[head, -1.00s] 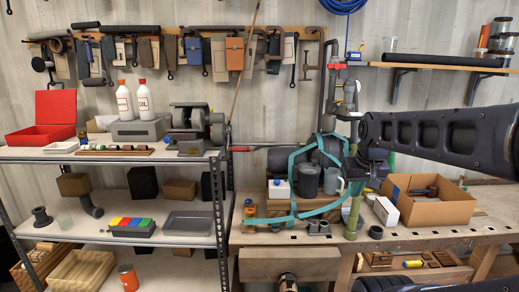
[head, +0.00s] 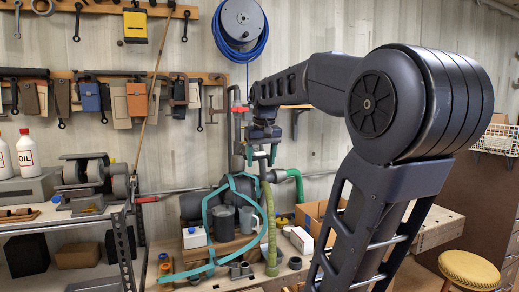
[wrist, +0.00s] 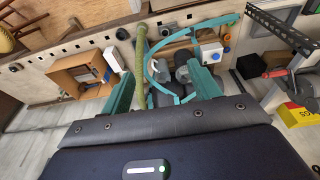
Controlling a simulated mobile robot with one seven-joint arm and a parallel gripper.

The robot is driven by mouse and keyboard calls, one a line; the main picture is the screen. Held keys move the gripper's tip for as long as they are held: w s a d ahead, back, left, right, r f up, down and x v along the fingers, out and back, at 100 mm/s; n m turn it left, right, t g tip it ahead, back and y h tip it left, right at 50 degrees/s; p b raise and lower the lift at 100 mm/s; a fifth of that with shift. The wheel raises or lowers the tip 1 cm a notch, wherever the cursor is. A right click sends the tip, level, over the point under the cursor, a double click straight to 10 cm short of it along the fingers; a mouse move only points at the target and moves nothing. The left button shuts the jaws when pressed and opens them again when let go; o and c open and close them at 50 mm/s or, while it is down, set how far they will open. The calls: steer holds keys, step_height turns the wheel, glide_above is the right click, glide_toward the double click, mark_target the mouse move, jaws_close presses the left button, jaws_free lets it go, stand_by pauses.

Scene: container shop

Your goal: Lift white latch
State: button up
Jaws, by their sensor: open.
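I cannot make out a white latch in either view. My gripper (head: 262,156) hangs in front of the wall pipes, above the workbench, with its teal fingers pointing down. In the wrist view my gripper (wrist: 163,92) has its two teal fingers wide apart with nothing held between them.
A cardboard box (head: 311,215) and a small white box (head: 301,240) stand on the bench right of the hose. Red-valved pipes (head: 238,108) rise behind my gripper. A metal shelf with a grinder (head: 95,180) is left. A yellow stool (head: 468,268) is at lower right.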

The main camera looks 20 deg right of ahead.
mark_target(258, 152)
steer(key=w+d+r+g, duration=0.1)
steer(key=w+d+r, duration=0.2)
steer(key=w+r, duration=0.35)
steer(key=w+d+r+g, duration=0.15)
steer(key=w+r, duration=0.25)
steer(key=w, duration=0.5)
steer(key=f, duration=1)
steer(key=shift+s+d+f, duration=0.15)
steer(key=shift+d, duration=0.25)
steer(key=c, duration=1)
